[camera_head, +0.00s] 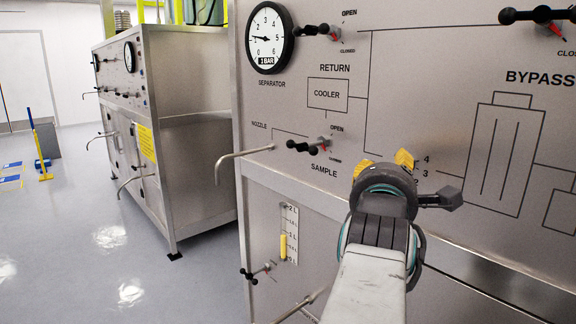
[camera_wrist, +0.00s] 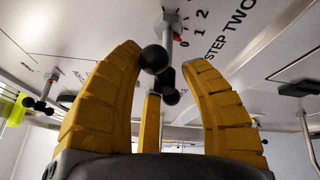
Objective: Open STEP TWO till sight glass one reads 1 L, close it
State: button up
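My gripper (camera_head: 384,163) shows from behind at the panel in the head view and hides the STEP TWO valve there. In the wrist view my gripper (camera_wrist: 168,58) has its yellow fingers spread wide around the black ball-ended STEP TWO handle (camera_wrist: 163,76). One ball overlaps the left fingertip; I cannot tell if they touch. A small red pointer (camera_wrist: 178,40) shows by the 0 end of the dial, beside the STEP TWO label (camera_wrist: 232,30). Sight glass one (camera_head: 290,222) is on the lower panel; its yellow column (camera_head: 283,246) tops out about level with the 1 L mark.
The pressure gauge (camera_head: 268,38), the sample valve handle (camera_head: 305,146) and a bent nozzle pipe (camera_head: 235,157) are left of my gripper. A small valve (camera_head: 257,271) is below the sight glass. Another steel cabinet (camera_head: 185,130) stands further left, with open floor (camera_head: 75,240) before it.

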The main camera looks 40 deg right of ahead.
grip_shut()
jog(key=shift+f+b, duration=0.15)
jog(key=shift+b, duration=0.2)
jog(key=shift+f+m+b, duration=0.25)
jog(key=shift+m+b, duration=0.25)
jog(key=shift+b, duration=0.7)
jog(key=b, duration=0.3)
jog(key=shift+m+h, duration=0.4)
jog(key=b, duration=0.3)
jog(key=shift+s+r+m+t, duration=0.1)
jog(key=shift+r+m+t, duration=0.1)
jog(key=shift+m+t, duration=0.15)
jog(key=shift+r, duration=0.15)
